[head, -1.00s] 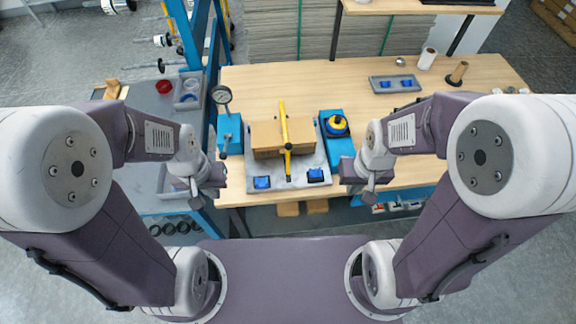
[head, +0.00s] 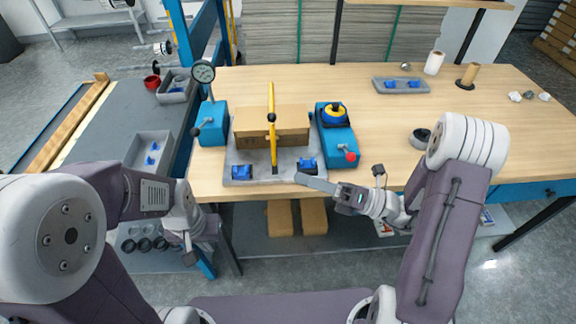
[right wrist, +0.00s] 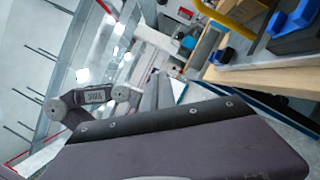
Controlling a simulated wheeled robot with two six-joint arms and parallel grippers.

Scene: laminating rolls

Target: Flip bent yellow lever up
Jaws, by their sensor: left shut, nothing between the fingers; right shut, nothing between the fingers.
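The yellow lever (head: 272,130) is a long bar with a dark knob partway along. It runs from front to back across the brown cardboard box (head: 293,118) on the grey plate (head: 262,178). Its slight bend and exact tilt are hard to tell. My right gripper (head: 300,178) is shut and empty, pointing left, at the plate's front right beside a blue block (head: 307,165), apart from the lever. A yellow bar (right wrist: 228,25) shows at the top of the right wrist view. My left gripper (head: 190,258) is shut and empty, low at the left, off the table.
A blue unit with a dial gauge (head: 203,72) stands left of the plate. A blue unit (head: 338,140) with a yellow-and-black knob and red-tipped lever stands right. Another blue block (head: 242,171) sits front left. The table (head: 450,140) is largely clear to the right.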

